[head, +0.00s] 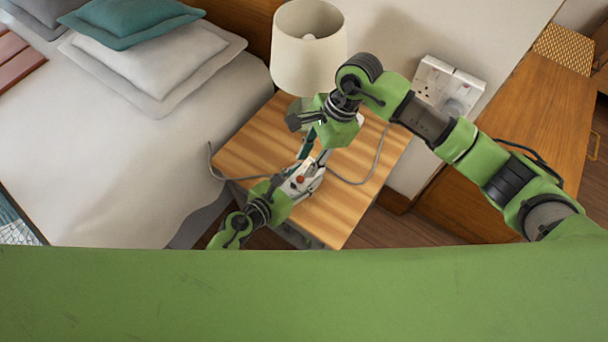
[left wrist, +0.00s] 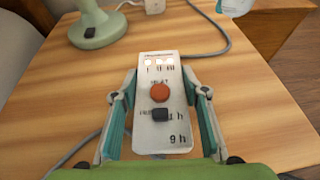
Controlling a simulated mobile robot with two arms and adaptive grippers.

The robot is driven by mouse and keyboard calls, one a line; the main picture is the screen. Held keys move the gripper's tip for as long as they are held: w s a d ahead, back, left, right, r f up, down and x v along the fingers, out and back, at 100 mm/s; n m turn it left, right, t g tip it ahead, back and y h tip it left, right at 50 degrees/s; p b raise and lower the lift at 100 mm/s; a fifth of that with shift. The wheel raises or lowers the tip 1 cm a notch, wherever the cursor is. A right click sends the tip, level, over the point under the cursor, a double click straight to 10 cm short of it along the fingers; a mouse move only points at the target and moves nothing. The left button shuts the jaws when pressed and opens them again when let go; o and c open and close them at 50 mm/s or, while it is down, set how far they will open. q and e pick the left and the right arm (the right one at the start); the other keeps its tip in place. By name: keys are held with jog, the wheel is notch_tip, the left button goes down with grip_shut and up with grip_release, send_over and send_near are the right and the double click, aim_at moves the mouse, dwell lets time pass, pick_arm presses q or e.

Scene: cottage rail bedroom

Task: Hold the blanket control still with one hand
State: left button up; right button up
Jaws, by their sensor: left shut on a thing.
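The blanket control (head: 303,180) is a pale handset with a red button and a dark switch, lying on the wooden nightstand (head: 345,215). In the left wrist view the control (left wrist: 160,97) lies between the two fingers of my left gripper (left wrist: 160,125), which is shut on its sides. In the head view my left gripper (head: 292,188) reaches it from the lower left. My right gripper (head: 314,155) is above the far end of the control, fingers pointing down and apart, with nothing seen between them. It hides part of the nightstand.
A lamp (head: 308,55) stands at the back of the nightstand; its green base (left wrist: 98,30) shows in the left wrist view. Grey cable (head: 372,165) runs across the top. The bed (head: 120,150) is at left, a wall socket (head: 440,85) at right.

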aim_at(302, 180)
jog(key=shift+c, duration=0.4)
jog(key=c, duration=0.6)
jog(key=shift+s+a, duration=0.15)
jog(key=shift+a, duration=0.2)
grip_shut()
jog(key=a, duration=0.1)
jog(key=h, duration=0.1)
jog(key=s+a+f+h, duration=0.1)
jog(key=shift+a+n, duration=0.35)
jog(key=shift+n, duration=0.05)
jog(key=shift+a+f+t+h, duration=0.3)
jog(key=shift+t+h, duration=0.3)
jog(key=shift+h, duration=0.2)
jog(key=shift+f, duration=2.5)
